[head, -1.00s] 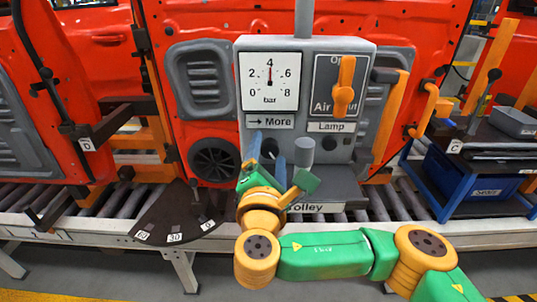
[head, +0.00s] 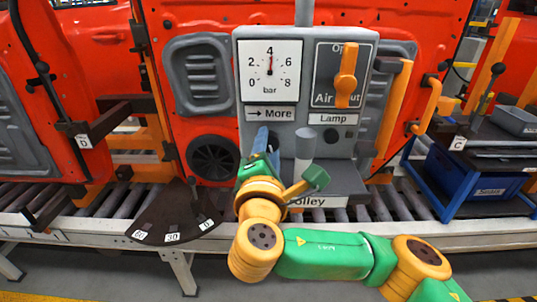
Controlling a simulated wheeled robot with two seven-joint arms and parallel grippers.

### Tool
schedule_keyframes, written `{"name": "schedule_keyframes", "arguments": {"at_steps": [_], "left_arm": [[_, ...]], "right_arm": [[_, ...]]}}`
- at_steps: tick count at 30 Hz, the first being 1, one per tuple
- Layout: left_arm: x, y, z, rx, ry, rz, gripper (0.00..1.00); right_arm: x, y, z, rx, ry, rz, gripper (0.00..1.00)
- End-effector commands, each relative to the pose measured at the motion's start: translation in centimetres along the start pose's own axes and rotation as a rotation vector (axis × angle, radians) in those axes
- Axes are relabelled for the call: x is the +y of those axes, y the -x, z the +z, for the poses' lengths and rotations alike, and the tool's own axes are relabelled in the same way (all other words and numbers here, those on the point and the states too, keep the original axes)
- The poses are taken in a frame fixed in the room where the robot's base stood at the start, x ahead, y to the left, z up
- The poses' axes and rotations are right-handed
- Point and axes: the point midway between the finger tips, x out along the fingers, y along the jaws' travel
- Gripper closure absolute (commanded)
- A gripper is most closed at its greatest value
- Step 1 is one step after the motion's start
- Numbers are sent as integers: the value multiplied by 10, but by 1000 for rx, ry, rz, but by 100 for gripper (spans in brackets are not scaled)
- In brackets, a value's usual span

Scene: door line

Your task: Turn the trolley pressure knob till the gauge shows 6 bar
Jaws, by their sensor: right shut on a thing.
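The trolley's grey panel (head: 388,47) faces me, with a white pressure gauge (head: 284,88) at its upper left. The gauge runs from 0 to 8 bar, and its needle points almost straight up, at about 4. Below the "More" label (head: 270,114), my right gripper (head: 267,147) is shut on the dark pressure knob (head: 273,141). Its blue fingers hide most of the knob. The right arm comes in from the lower right. My left gripper is not in view.
An orange air lever (head: 346,76) stands upright at the panel's right, above a dark lamp button (head: 331,135). A grey post (head: 305,147) rises close to the right of my gripper. Orange handles (head: 394,108) and a blue cart (head: 470,176) lie further right.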

Motion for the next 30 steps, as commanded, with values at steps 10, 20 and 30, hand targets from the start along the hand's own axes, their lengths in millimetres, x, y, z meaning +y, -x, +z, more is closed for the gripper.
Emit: {"name": "schedule_keyframes", "arguments": {"at_steps": [10, 20, 30], "left_arm": [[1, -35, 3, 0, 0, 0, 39], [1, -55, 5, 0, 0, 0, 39], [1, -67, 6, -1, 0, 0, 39]], "right_arm": [[-5, 0, -3, 14, -327, -20, 100], [-3, 0, -2, 27, -637, -35, 100], [-2, 0, 0, 35, -902, -48, 100]]}}
